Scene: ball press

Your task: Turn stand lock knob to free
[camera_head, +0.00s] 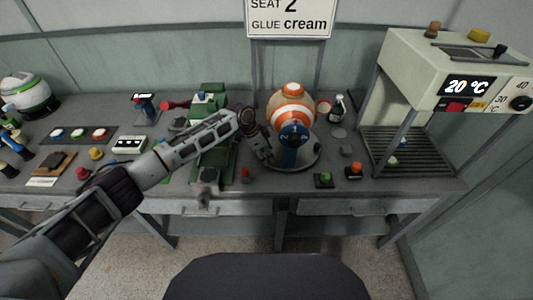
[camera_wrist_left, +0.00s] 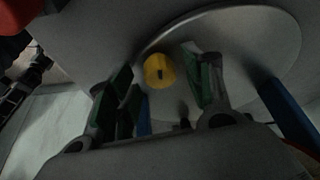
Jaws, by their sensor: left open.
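The stand (camera_head: 308,160) has a round grey base and a blue upright, and it carries an orange and white ball (camera_head: 292,100). In the left wrist view a yellow knob (camera_wrist_left: 159,71) with a dark slot mark sits in front of a grey disc (camera_wrist_left: 255,40). My left gripper (camera_head: 265,158) is at the left side of the stand, low by its base. In the left wrist view its green-padded fingers (camera_wrist_left: 160,66) are open, one to each side of the yellow knob. Whether they touch it I cannot tell. The knob is hidden in the head view. My right gripper is not in view.
A green press (camera_head: 218,165) stands left of the stand, behind my left forearm. A cream oven with a rack (camera_head: 420,75) stands at the right. Small green (camera_head: 323,180) and orange-topped (camera_head: 354,171) button boxes lie near the table's front edge.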

